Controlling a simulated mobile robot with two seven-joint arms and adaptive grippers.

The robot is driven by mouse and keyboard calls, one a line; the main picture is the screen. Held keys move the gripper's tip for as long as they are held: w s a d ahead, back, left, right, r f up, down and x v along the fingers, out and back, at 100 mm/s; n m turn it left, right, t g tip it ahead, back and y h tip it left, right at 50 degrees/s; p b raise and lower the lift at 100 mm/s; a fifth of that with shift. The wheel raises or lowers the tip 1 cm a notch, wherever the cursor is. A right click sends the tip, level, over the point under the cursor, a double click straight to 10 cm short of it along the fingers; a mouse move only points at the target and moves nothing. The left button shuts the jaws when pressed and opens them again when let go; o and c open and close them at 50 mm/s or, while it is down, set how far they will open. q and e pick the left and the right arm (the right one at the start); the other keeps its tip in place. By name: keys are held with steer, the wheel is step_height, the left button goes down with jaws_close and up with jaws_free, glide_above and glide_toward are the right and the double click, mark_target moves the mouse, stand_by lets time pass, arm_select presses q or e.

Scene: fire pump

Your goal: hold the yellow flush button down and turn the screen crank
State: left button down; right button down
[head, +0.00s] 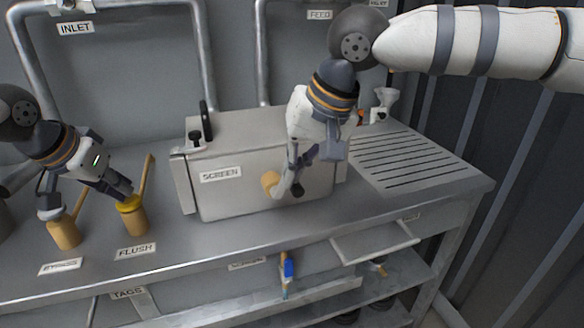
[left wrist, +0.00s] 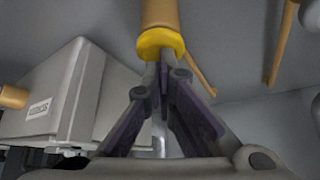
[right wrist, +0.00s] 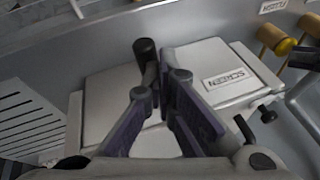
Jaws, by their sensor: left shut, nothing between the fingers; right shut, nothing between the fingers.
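The yellow flush button (head: 130,203) tops a tan post behind the FLUSH label. My left gripper (head: 124,192) is shut, its tips at the button's top. In the left wrist view the closed fingertips (left wrist: 161,68) meet the yellow button (left wrist: 161,42); how far it is pressed cannot be told. The screen crank (head: 284,186) is on the front of the grey SCREEN box, with a tan hub and a dark handle. My right gripper (head: 297,168) is shut and empty at the crank. In the right wrist view the dark handle (right wrist: 146,55) stands beside its fingertips, apparently touching or very close.
The SCREEN box (head: 225,198) has black clamps on its left side and top. A second tan post (head: 64,232) with a grey cap stands left of the flush post. A slotted drain board (head: 400,160) lies to the right. Tan lever sticks rise behind the posts.

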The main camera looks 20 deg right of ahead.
steer(key=shift+d+f+m+y, duration=0.15)
steer(key=shift+d+f+y, duration=0.15)
steer(key=shift+d+y, duration=0.35)
steer(key=shift+d+f+m+y, duration=0.2)
steer(key=shift+d+y, duration=0.25)
steer(key=shift+y, duration=0.4)
steer(key=shift+d+f, duration=0.1)
steer(key=shift+d, duration=0.1)
steer(key=shift+d+f, duration=0.55)
steer(key=shift+d, duration=0.15)
steer(key=shift+d+f, duration=0.1)
step_height(320, 180, down, 6)
steer(key=d, duration=0.2)
stand_by(0.7)
